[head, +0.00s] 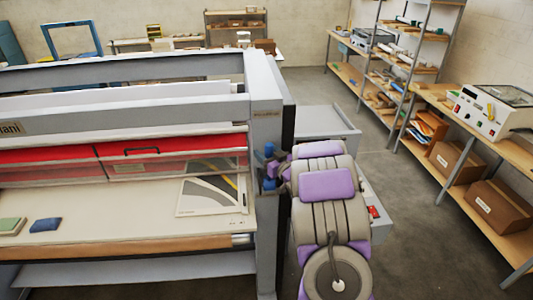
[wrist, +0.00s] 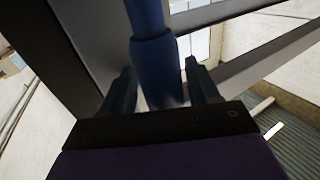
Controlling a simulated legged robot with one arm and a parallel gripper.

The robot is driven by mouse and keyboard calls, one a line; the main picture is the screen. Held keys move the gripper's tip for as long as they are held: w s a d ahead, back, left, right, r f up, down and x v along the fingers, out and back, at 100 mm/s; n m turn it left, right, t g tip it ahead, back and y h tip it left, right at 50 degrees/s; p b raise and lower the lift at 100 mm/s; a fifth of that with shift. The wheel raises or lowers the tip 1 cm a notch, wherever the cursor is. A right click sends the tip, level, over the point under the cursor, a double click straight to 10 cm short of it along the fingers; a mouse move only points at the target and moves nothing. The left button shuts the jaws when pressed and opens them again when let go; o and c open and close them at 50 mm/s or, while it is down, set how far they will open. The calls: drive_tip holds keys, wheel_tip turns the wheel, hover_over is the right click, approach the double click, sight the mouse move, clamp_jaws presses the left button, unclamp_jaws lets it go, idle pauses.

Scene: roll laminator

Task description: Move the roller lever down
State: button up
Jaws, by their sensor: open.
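The roller lever (wrist: 153,55) shows in the wrist view as a blue rod with a thicker blue collar. It runs from the top edge down between my fingers. My gripper (wrist: 160,68) is open, with one dark finger on each side of the rod. A gap shows on the right side; whether the left finger touches it I cannot tell. In the head view my purple and grey arm reaches to the right end of the laminator (head: 266,120). Small blue parts (head: 270,168) show there at its side panel, and my arm hides much of that spot.
The laminator's red cover (head: 170,148) and pale feed table (head: 110,205) lie left of my arm. A printed sheet (head: 213,195) and two small blocks rest on the table. A bench (head: 440,100) with a white device (head: 490,110) stands right. Grey floor between is clear.

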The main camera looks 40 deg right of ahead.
drive_tip(key=shift+a, duration=0.25)
drive_tip(key=c, duration=0.7)
drive_tip(key=shift+r, duration=0.1)
clamp_jaws()
